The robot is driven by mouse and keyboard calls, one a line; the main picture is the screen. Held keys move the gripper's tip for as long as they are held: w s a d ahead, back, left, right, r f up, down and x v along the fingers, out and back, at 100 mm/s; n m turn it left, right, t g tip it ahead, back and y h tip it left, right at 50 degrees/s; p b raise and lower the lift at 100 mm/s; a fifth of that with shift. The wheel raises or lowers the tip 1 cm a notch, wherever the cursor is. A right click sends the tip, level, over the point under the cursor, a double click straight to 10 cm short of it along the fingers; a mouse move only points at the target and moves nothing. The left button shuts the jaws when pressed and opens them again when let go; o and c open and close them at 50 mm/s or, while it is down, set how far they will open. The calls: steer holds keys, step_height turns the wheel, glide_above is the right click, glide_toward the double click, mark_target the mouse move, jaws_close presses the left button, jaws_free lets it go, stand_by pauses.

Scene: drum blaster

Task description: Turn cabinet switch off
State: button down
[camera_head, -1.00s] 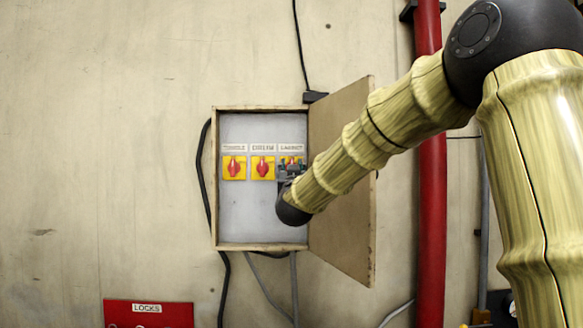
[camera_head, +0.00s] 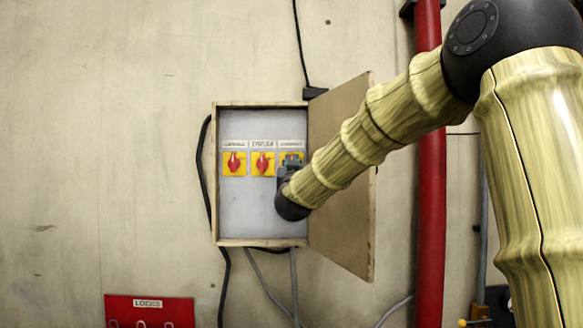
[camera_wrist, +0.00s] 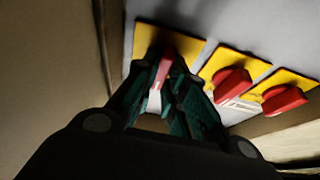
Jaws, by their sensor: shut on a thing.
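The cabinet (camera_head: 262,215) stands open on the wall, with its door (camera_head: 345,225) swung out to the right. Inside are three red rotary switches on yellow plates, side by side under labels. The left switch (camera_head: 233,162) and middle switch (camera_head: 263,164) are in plain view with upright knobs. My gripper (camera_head: 290,166) is at the right switch, whose yellow plate (camera_head: 297,155) is partly hidden behind it. In the wrist view, my gripper (camera_wrist: 162,88) is shut on that switch's red knob (camera_wrist: 164,70), with a teal-padded finger on each side.
A red vertical pipe (camera_head: 431,220) runs behind my arm. A red locks board (camera_head: 150,312) is on the wall at lower left. Dark cables (camera_head: 204,165) run beside the cabinet. The wall left of it is clear.

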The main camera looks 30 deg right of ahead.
steer(key=shift+r+m+h+b, duration=0.1)
steer(key=shift+m+h+b, duration=0.2)
steer(key=shift+r+m+g+h+b, duration=0.15)
steer(key=shift+m+g+h+b, duration=0.25)
steer(key=shift+m+g+b, duration=2.2)
steer(key=shift+r+m+g+h+b, duration=0.15)
steer(key=shift+m+h+b, duration=0.45)
steer(key=shift+m, duration=4)
steer(key=shift+r+m+g+h+b, duration=0.15)
steer(key=shift+m+g+b, duration=1.5)
steer(key=shift+m, duration=1.95)
steer(key=c, duration=1.6)
jaws_free()
steer(key=shift+a, duration=0.1)
steer(key=shift+o, duration=0.6)
steer(key=shift+w+f, duration=0.1)
steer(key=shift+f, duration=0.15)
